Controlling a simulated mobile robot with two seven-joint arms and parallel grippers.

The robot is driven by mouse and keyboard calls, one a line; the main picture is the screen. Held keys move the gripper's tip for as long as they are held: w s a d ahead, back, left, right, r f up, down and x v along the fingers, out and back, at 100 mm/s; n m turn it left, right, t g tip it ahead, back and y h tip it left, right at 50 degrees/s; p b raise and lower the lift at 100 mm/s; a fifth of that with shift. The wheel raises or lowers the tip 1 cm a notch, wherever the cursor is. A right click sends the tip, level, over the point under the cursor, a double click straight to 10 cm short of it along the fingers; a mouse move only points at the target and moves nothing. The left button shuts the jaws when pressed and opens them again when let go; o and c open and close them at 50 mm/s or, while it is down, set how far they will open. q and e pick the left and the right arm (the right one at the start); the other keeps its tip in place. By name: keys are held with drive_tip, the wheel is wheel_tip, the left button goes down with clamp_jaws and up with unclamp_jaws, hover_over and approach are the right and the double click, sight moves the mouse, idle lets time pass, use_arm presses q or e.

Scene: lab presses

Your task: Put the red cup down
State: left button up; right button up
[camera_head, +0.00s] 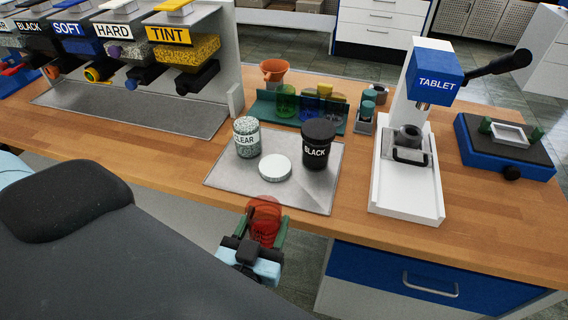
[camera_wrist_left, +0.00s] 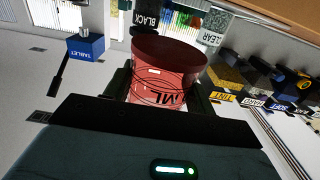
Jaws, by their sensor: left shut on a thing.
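The translucent red cup (camera_head: 264,222) is in my left gripper (camera_head: 262,232), which is shut on it with a green finger on each side. The cup is at the front edge of the wooden bench, just in front of the grey mat (camera_head: 222,176). In the left wrist view the red cup (camera_wrist_left: 168,75) fills the space between the fingers, with black lettering ending in "ML" on its wall. I cannot tell whether its base touches anything. My right gripper is not in view.
On the mat stand a speckled CLEAR jar (camera_head: 247,138), a BLACK jar (camera_head: 318,145) and a white lid (camera_head: 275,167). A green rack (camera_head: 262,110) with cups is behind. The TABLET press (camera_head: 408,190) stands right, labelled dispensers (camera_head: 185,50) left. Bare wood (camera_head: 170,158) lies left of the mat.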

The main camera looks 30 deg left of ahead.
use_arm(q)
drive_tip(key=shift+w+a, duration=0.15)
drive_tip(key=shift+w, duration=0.15)
hover_over(290, 192)
drive_tip(key=shift+w+f, duration=0.2)
drive_tip(key=shift+f, duration=0.55)
drive_tip(key=shift+f+b, duration=0.6)
drive_tip(key=shift+f, duration=1.25)
drive_tip(key=shift+s+r, duration=0.1)
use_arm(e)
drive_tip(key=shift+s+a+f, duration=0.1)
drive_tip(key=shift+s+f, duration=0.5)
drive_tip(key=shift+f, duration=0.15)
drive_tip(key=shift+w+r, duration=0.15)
use_arm(q)
drive_tip(key=o, duration=1)
